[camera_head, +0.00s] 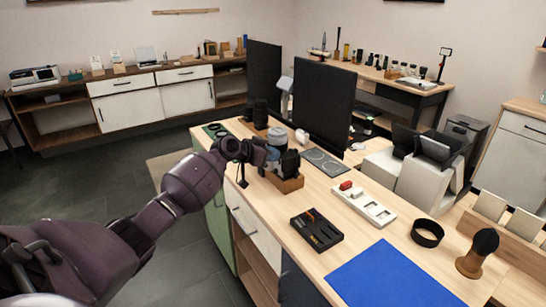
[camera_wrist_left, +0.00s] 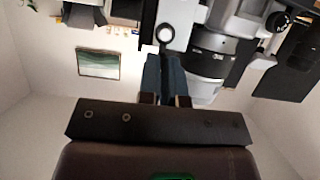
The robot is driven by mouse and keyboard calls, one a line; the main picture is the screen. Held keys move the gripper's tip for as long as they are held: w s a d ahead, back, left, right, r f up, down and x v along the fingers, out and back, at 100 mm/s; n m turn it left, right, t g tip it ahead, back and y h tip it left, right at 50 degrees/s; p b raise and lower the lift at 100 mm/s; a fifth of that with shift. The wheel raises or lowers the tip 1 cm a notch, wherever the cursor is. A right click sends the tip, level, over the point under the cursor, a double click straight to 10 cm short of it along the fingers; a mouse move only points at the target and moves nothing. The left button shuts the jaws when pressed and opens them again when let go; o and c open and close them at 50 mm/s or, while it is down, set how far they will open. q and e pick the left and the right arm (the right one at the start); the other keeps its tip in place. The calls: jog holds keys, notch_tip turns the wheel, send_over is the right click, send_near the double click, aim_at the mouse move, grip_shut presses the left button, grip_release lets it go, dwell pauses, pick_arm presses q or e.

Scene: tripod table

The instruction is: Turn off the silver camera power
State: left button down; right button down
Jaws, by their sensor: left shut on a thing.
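The silver camera (camera_head: 277,137) stands on a wooden block (camera_head: 286,183) near the left edge of the light wood table, with its dark parts facing right. In the left wrist view the silver and black camera (camera_wrist_left: 210,62) fills the top right, with a ringed lens barrel and a small round part (camera_wrist_left: 165,33). My left gripper (camera_head: 264,153) is at the camera's side. In the wrist view its fingers (camera_wrist_left: 165,62) are close together, with their tips at the camera beside the round part. The exact part between the tips is hidden. My right gripper is not in view.
Dark lenses (camera_head: 260,113) stand behind the camera, near black panels (camera_head: 320,98). A black tool case (camera_head: 316,231), a white power strip (camera_head: 363,203), a blue mat (camera_head: 388,279) and a black ring (camera_head: 427,233) lie toward the front right. Bare tabletop lies between them.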

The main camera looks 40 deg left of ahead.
pick_arm(q)
jog(key=c, duration=1.3)
grip_release()
jog(key=shift+s, duration=0.1)
jog(key=v, duration=1)
jog(key=shift+s+a+r+p, duration=0.1)
jog(key=shift+s+a+p, duration=0.05)
jog(key=shift+s+p, duration=0.2)
jog(key=shift+w, duration=0.1)
